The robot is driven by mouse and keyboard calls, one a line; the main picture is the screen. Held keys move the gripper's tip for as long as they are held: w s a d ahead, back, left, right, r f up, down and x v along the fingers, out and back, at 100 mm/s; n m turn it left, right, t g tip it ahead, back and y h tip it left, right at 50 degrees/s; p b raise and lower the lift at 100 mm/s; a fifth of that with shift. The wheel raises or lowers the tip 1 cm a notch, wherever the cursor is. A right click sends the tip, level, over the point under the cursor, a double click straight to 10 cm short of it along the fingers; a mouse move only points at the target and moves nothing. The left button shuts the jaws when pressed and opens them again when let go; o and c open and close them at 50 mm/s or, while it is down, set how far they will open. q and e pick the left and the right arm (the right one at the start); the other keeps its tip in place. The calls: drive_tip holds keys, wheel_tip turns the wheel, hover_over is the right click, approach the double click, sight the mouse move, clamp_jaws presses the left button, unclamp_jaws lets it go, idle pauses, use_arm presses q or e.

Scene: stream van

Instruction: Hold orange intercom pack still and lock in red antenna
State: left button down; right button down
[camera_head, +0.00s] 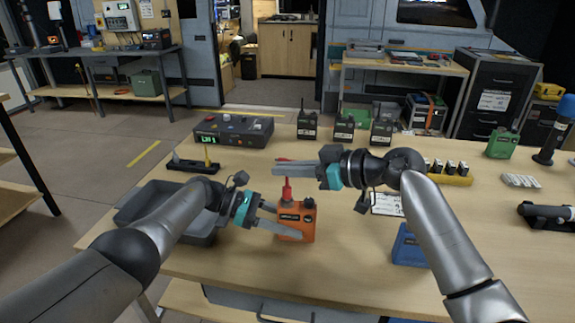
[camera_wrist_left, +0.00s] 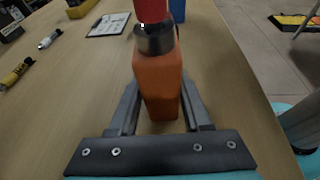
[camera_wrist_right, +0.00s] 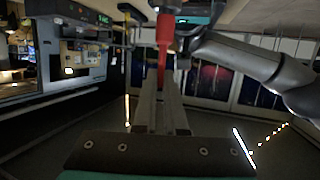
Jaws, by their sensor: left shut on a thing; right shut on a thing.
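The orange intercom pack (camera_head: 297,228) stands upright on the table. My left gripper (camera_head: 289,219) is shut on it from the left, one finger on each side; this also shows in the left wrist view (camera_wrist_left: 158,85). The red antenna (camera_head: 287,190) stands upright over the pack's top. Its wide red base (camera_wrist_left: 150,9) meets the black collar (camera_wrist_left: 154,40) on the pack; I cannot tell whether it is locked. My right gripper (camera_head: 281,167) is shut on the antenna's upper part from the right. The antenna also shows between its fingers in the right wrist view (camera_wrist_right: 163,55).
A blue pack (camera_head: 408,247) and a clipboard (camera_head: 387,204) lie to the right. A grey tray (camera_head: 135,207) is at left, partly behind my left arm. A black rack (camera_head: 193,165), a control box (camera_head: 233,131) and handheld radios (camera_head: 344,130) stand behind.

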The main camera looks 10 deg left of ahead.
drive_tip(key=shift+f, duration=0.15)
drive_tip(key=shift+n+g+y, duration=0.4)
drive_tip(key=shift+n+g, duration=1.2)
drive_tip(key=shift+g, duration=0.4)
drive_tip(key=c, duration=0.9)
unclamp_jaws()
drive_tip(key=shift+d, duration=0.1)
drive_tip(key=shift+o, duration=0.2)
drive_tip(key=v, duration=1.1)
drive_tip(key=shift+d, duration=0.4)
